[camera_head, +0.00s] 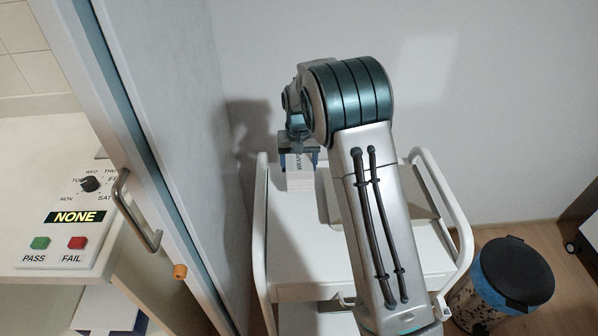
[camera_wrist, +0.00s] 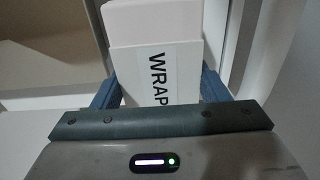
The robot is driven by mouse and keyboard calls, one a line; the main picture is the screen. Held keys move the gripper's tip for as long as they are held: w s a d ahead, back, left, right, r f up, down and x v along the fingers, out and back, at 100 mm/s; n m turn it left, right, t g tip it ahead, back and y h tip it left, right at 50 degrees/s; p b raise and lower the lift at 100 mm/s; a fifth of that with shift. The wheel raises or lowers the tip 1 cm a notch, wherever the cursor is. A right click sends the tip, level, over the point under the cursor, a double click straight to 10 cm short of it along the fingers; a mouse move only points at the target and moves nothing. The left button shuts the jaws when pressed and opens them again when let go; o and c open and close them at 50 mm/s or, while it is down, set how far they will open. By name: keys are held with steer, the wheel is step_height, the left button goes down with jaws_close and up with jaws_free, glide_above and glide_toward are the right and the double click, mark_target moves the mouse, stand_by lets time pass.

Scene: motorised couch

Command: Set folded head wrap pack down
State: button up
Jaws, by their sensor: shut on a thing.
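The folded head wrap pack (camera_head: 300,179) is a small white block with a label reading "WRAP". It is at the back left of the white cart (camera_head: 296,241), below my arm's end. My gripper (camera_head: 298,150) is shut on the pack, with a blue finger on each side. The wrist view shows the pack (camera_wrist: 155,60) between the two blue fingers, its lettering turned sideways. I cannot tell whether the pack's underside touches the cart top.
A beige tray (camera_head: 421,204) lies on the cart's right side, partly behind my arm. Raised white rails edge the cart. A wall stands close on the left. A black-lidded bin (camera_head: 516,272) stands at the right. A control panel (camera_head: 70,215) reading "NONE" is at far left.

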steer(key=shift+w+f, duration=0.1)
steer(key=shift+f, duration=1.9)
steer(key=shift+f, duration=0.1)
steer(key=shift+f, duration=0.15)
steer(key=o, duration=1.1)
